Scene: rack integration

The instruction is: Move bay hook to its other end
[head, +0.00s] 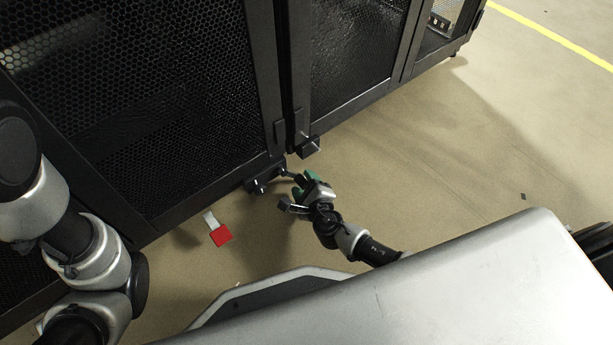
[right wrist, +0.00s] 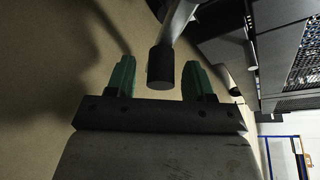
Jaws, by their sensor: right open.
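The bay hook shows in the right wrist view as a grey metal bar with a black cylindrical end (right wrist: 161,68). My right gripper (right wrist: 160,78) is open, with its green fingers on either side of that black end. I see gaps at both sides and cannot tell how deep it sits between the fingers. In the head view my right gripper (head: 303,184) is low by the foot of the rack, beside a small dark bar (head: 288,174) that seems to be the hook. The hook's other end is not clear. My left gripper is out of view; only its arm shows.
Black mesh rack doors (head: 165,100) and a neighbouring cabinet (head: 350,50) stand behind the gripper. Dark blocks stick out at their bases (head: 308,146). A red tag (head: 221,235) lies on the floor.

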